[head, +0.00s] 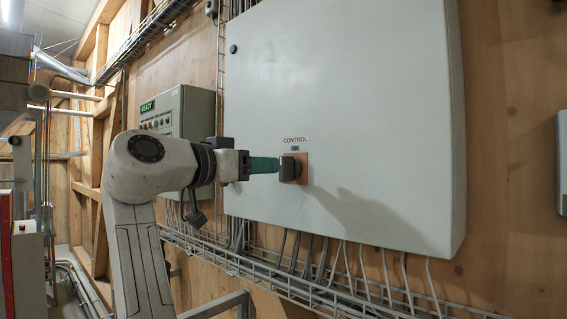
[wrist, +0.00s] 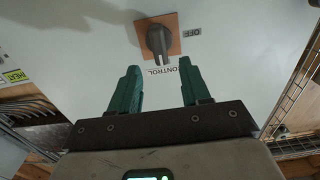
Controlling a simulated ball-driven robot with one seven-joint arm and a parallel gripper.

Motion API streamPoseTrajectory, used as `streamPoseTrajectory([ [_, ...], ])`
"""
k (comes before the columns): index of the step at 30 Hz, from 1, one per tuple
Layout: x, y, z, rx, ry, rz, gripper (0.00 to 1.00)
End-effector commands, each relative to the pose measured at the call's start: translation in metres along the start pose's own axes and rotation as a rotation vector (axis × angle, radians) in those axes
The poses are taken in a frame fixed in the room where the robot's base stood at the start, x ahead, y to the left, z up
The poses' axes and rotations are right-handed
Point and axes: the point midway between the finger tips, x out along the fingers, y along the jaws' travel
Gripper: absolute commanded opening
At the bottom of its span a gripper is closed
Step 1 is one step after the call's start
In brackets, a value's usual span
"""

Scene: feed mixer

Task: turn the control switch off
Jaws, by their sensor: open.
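The control switch (head: 290,169) is a dark rotary knob on an orange-brown square plate, mounted on the large pale grey cabinet below a CONTROL label (head: 296,140). In the wrist view the switch (wrist: 158,40) appears upside down, with its handle pointing toward the CONTROL label. An OFF label (wrist: 191,33) is beside the plate. My gripper (head: 275,165) has green fingers and is open, its tips close to the left side of the knob. In the wrist view my gripper (wrist: 160,66) has its fingers apart and empty, with the knob just beyond the tips. I cannot tell whether they touch.
The large cabinet (head: 350,80) fills the wall around the switch. A wire cable tray (head: 270,276) with several grey cables runs below the cabinet.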

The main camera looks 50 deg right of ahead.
Motion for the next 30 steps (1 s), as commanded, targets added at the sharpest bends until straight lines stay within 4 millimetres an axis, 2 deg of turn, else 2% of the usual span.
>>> streamPoseTrajectory([
  [6, 0.042, 0.000, -0.002, -0.001, -0.001, 0.002, 0.47],
  [12, 0.067, 0.000, -0.001, -0.001, -0.002, 0.001, 0.47],
  [17, 0.075, 0.000, 0.000, -0.001, 0.000, -0.001, 0.47],
  [25, 0.076, 0.000, 0.001, -0.001, -0.001, -0.001, 0.47],
  [30, 0.076, 0.000, 0.001, -0.001, -0.001, -0.001, 0.32],
])
